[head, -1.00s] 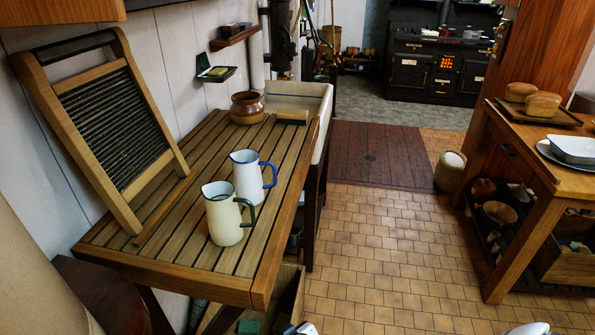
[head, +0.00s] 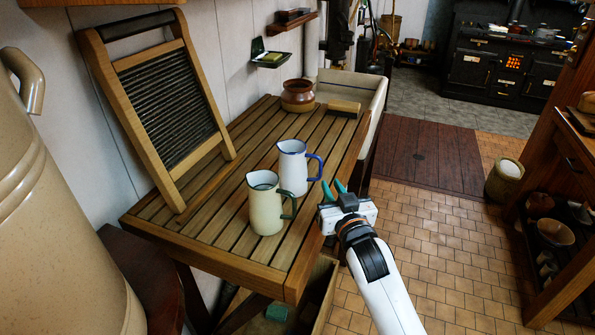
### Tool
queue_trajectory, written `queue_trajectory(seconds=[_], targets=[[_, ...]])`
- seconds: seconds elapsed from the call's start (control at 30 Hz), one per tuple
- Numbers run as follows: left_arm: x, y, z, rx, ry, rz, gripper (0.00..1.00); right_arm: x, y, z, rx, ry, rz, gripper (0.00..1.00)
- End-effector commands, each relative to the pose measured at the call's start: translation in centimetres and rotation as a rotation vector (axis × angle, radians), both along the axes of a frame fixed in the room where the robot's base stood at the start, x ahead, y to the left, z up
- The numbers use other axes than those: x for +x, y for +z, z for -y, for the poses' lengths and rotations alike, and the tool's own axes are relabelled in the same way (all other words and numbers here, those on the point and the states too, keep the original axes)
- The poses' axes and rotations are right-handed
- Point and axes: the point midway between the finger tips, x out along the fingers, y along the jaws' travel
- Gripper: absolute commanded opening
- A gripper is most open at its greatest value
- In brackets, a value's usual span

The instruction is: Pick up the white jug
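The white jug (head: 295,168) has a blue rim and blue handle. It stands upright on the slatted wooden table (head: 208,248), its handle pointing right. A cream jug (head: 264,205) with a green handle stands upright in front of it and to its left, overlapping its lower part in the picture. My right gripper (head: 334,187) has teal fingertips with a gap between them and looks open and empty. It is just right of the white jug's handle, near the table's right edge, apart from the jug. My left gripper is out of view.
A washboard (head: 165,95) leans on the wall at the table's left. A brown pot (head: 297,95) and a brush-like wooden block (head: 344,107) are at the far end, beside a sink (head: 355,85). A large beige container (head: 60,230) stands at left.

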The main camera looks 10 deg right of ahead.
Motion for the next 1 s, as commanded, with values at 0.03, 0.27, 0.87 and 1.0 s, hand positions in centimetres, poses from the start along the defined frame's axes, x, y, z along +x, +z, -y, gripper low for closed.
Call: queue_trajectory(seconds=[0.03, 0.27, 0.87, 1.0], targets=[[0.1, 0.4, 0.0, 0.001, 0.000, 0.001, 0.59, 0.8, 0.3, 0.0, 0.000, 0.000, 0.002, 0.20], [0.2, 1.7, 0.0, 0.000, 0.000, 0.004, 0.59, 4.7, 0.2, -0.1, 0.000, 0.000, -0.001, 0.20], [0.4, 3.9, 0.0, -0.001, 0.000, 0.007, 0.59, 10.7, -0.4, -0.2, 0.001, -0.001, -0.002, 0.20], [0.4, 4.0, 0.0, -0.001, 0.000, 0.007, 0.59, 11.4, -0.5, -0.2, 0.000, 0.000, -0.001, 0.20]])
